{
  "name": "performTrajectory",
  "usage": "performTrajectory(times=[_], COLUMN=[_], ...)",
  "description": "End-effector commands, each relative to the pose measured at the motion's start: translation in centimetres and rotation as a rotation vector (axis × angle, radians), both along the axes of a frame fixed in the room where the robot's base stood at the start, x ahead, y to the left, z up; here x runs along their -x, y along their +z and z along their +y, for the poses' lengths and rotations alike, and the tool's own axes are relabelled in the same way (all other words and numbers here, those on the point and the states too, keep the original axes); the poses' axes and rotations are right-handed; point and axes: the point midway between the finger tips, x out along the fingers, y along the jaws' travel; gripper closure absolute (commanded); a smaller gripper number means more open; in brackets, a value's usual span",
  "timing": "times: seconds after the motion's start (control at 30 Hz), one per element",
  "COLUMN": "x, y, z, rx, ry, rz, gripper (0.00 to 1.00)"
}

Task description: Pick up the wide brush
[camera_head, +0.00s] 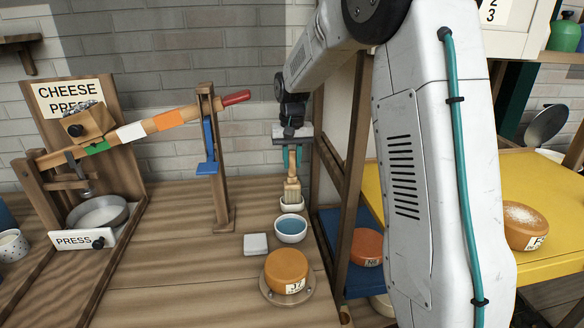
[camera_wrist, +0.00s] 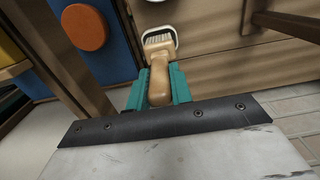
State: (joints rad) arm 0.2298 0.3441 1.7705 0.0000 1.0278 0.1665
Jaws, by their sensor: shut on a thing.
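The wide brush (camera_head: 292,191) has a tan wooden handle and pale bristles. It hangs upright, bristles down, below my gripper (camera_head: 293,156) in the head view. My gripper's teal fingers are shut on its handle. In the wrist view the brush (camera_wrist: 159,67) lies between the teal fingers of my gripper (camera_wrist: 158,88), with its bristles pointing away. The bristle end is over or in a small white dish (camera_head: 299,204). I cannot tell whether the bristles touch the dish.
A bowl of blue liquid (camera_head: 291,228) stands just in front of the dish. A white block (camera_head: 255,244) and an orange cheese (camera_head: 287,268) on a round board are nearer. The cheese press (camera_head: 115,140) stands left. A wooden shelf post (camera_head: 352,165) rises close on the right.

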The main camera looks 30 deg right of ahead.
Motion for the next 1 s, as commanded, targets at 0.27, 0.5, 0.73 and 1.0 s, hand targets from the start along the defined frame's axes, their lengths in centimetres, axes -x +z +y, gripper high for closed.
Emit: performTrajectory(times=[0.27, 0.5, 0.73, 1.0], x=[4.0, 8.8, 12.4, 13.8], y=[1.7, 2.2, 2.6, 2.6], z=[2.4, 5.2, 7.3, 8.1], rx=[0.001, 0.000, 0.000, 0.000], ry=[0.002, 0.002, 0.001, 0.001], rz=[-0.002, -0.003, -0.003, -0.001], gripper=[1.00, 1.00, 1.00, 1.00])
